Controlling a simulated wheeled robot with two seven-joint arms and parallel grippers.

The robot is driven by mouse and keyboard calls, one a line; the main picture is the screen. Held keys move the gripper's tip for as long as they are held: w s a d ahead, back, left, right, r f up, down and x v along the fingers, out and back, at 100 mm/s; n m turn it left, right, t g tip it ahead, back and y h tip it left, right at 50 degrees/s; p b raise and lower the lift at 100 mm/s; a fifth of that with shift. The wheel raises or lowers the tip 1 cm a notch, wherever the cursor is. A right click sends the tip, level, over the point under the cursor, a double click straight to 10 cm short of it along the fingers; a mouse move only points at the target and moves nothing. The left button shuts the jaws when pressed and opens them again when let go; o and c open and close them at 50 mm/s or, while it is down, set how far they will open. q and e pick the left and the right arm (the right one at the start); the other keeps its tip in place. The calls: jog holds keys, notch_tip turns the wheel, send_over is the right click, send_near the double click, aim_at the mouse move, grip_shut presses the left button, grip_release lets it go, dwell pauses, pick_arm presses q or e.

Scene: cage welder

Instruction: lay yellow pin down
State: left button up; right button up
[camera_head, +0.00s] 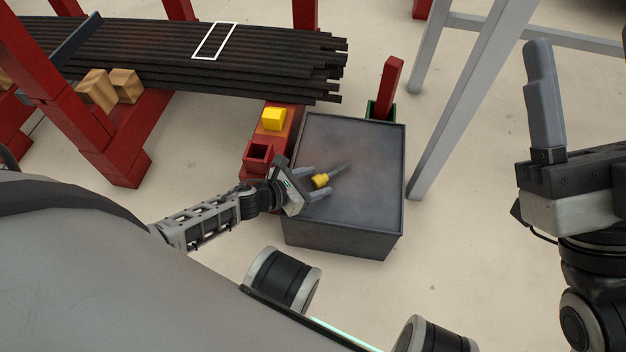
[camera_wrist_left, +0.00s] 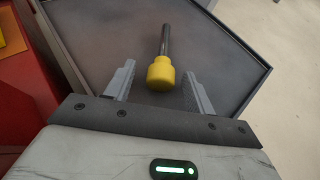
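The yellow pin has a yellow head (camera_head: 320,181) and a dark shaft pointing away from my left gripper. It appears to lie on the flat top of a dark metal box (camera_head: 365,205). My left gripper (camera_head: 318,182) is open, with one finger on each side of the yellow head. The left wrist view shows the pin's head (camera_wrist_left: 160,74) between the fingertips (camera_wrist_left: 157,78), with a gap on both sides. My right gripper (camera_head: 543,95) is upright at the right edge of the head view, away from the pin; whether its fingers are apart is unclear.
A red stand beside the box carries a yellow block (camera_head: 274,119) and a square red socket (camera_head: 258,153). A red post (camera_head: 387,85) rises at the box's far edge. Dark bars (camera_head: 200,55) lie on a red rack, and grey frame legs (camera_head: 470,90) stand right.

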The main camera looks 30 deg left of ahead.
pick_arm(q)
jog(key=shift+s, duration=0.1)
jog(key=shift+s+a+r, duration=0.2)
jog(key=shift+s, duration=0.05)
jog(key=p+v, duration=0.2)
jog(key=v, duration=0.3)
jog(key=shift+r+p, duration=0.15)
jog(key=shift+p, duration=0.2)
jog(key=p+v, duration=0.2)
jog(key=v, duration=0.8)
jog(key=shift+p, duration=0.35)
pick_arm(e)
notch_tip(320, 180, down, 9)
jog(key=m+g+h, duration=0.3)
jog(key=m+h, duration=0.4)
jog(key=m, duration=0.3)
jog(key=shift+w, duration=0.3)
pick_arm(q)
jog(key=shift+s+d, duration=0.1)
pick_arm(e)
jog(key=shift+a+f, duration=0.1)
